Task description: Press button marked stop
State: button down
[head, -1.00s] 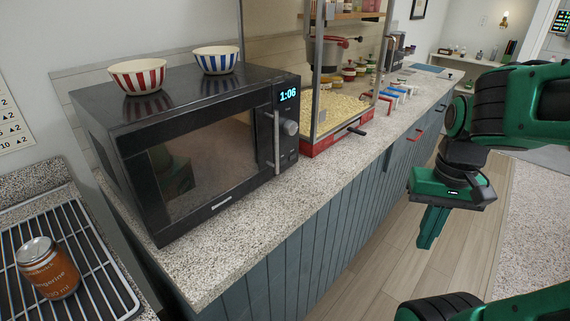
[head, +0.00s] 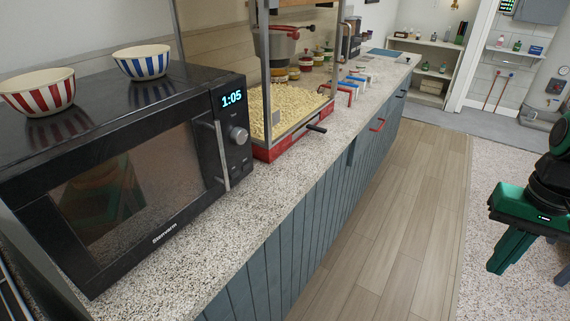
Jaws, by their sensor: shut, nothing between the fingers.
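A black microwave (head: 141,150) stands on the speckled counter at the left. Its door is closed, with a vertical silver handle (head: 212,150). Its control panel (head: 237,160) has a lit display (head: 231,98) reading 1:05 and a round silver knob (head: 238,137). Any buttons below the knob are too small to read, so I cannot make out a stop marking. My gripper (head: 500,262) is at the right edge, pointing down, shut and empty. It is far from the microwave, over the floor beyond the counter.
A red striped bowl (head: 38,92) and a blue striped bowl (head: 141,62) sit on the microwave. A popcorn machine (head: 291,118) with a red base stands just beyond it. The counter (head: 230,222) is bare in front. The wooden floor (head: 385,215) is clear.

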aim_at(235, 173)
jog(key=z, duration=0.9)
jog(key=k, duration=2)
jog(key=u, duration=0.9)
jog(key=i, duration=1)
